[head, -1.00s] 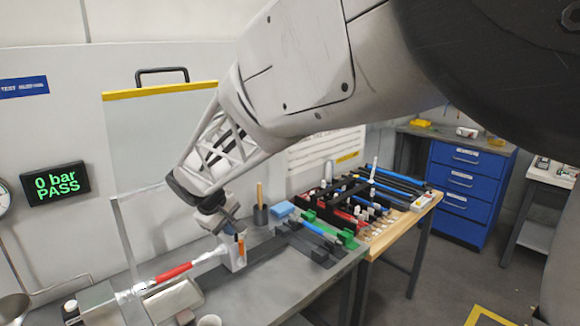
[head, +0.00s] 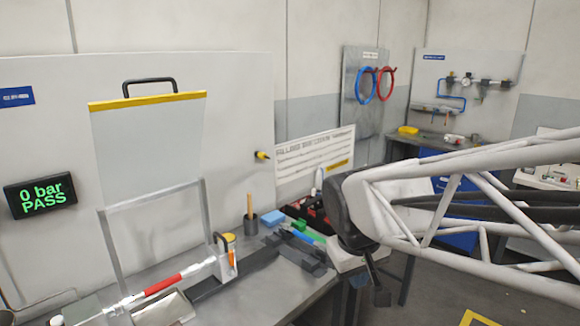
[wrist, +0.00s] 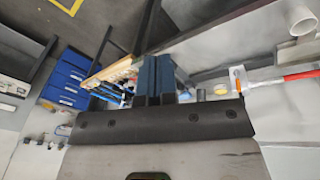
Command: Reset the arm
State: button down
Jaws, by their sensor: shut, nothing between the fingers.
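My gripper (head: 378,290) hangs at the end of my white lattice arm in the head view, right of the grey bench's right end. It points down and is apart from the things on the bench. In the wrist view its two dark fingers (wrist: 157,72) stand side by side, closed together with nothing between them. My arm comes in from the right edge of the head view.
A red-banded tube (head: 163,284) lies in a fixture on the grey bench (head: 285,284). A display (head: 40,197) reads 0 bar PASS. A clear shield with yellow trim (head: 148,104) stands behind. Blue drawers (wrist: 68,78) stand left in the wrist view.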

jog(key=s+d+f+m, duration=0.1)
jog(key=s+d, duration=0.2)
jog(key=s, duration=0.3)
jog(key=s+d+f+m+y, duration=0.1)
jog(key=s+d+m, duration=0.1)
jog(key=s, duration=0.4)
jog(key=shift+s+d+f+m, duration=0.2)
jog(key=shift+d+f+m, duration=0.15)
jog(key=shift+d, duration=0.35)
